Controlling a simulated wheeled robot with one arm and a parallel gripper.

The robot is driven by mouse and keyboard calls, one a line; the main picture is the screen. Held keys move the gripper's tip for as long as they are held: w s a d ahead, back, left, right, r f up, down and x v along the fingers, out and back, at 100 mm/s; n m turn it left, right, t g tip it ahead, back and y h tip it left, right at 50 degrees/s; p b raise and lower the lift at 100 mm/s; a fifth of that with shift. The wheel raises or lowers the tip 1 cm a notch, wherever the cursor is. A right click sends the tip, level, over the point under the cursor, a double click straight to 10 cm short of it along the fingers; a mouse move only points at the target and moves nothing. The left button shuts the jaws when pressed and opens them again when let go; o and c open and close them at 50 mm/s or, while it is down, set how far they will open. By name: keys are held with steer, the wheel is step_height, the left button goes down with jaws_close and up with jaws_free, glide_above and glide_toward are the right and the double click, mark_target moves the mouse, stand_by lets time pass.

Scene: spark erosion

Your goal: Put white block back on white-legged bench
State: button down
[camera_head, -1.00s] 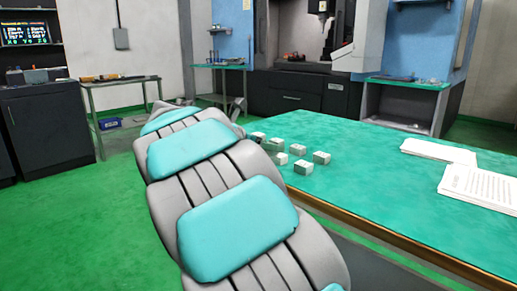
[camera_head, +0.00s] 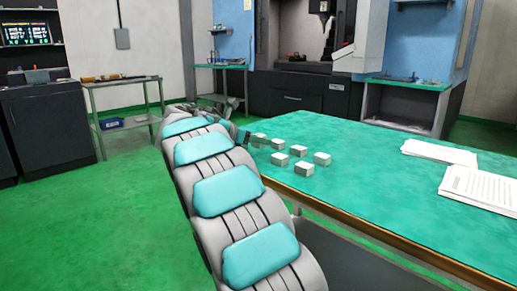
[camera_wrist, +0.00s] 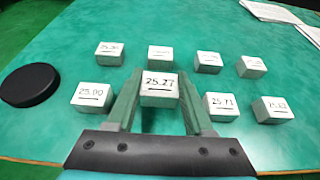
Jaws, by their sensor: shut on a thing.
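My gripper (camera_wrist: 158,102) is shut on a white block (camera_wrist: 160,82) marked 25.27 in the wrist view, one finger on each side. The block looks closer to the camera than the others; whether it is clear of the tabletop I cannot tell. Several similar numbered white blocks stand around it on the green-topped table (camera_wrist: 225,40), such as 25.00 (camera_wrist: 93,92) on its left and one on its right (camera_wrist: 221,102). In the head view my gripper (camera_head: 243,134) is small at the table's near-left edge. I cannot make out white legs on any bench.
A black disc (camera_wrist: 30,84) lies left of the blocks. Papers (camera_head: 482,186) lie on the right of the table (camera_head: 380,200). The left floor is clear.

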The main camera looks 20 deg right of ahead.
mark_target(259, 148)
step_height(259, 148, down, 3)
steer(key=shift+r, duration=0.1)
steer(key=shift+c, duration=1.4)
jaws_free()
steer(key=shift+a+r, duration=0.1)
steer(key=shift+a, duration=0.05)
steer(key=v, duration=1.1)
steer(key=shift+s+a, duration=0.2)
steer(key=shift+a, duration=0.1)
steer(key=shift+r, duration=0.15)
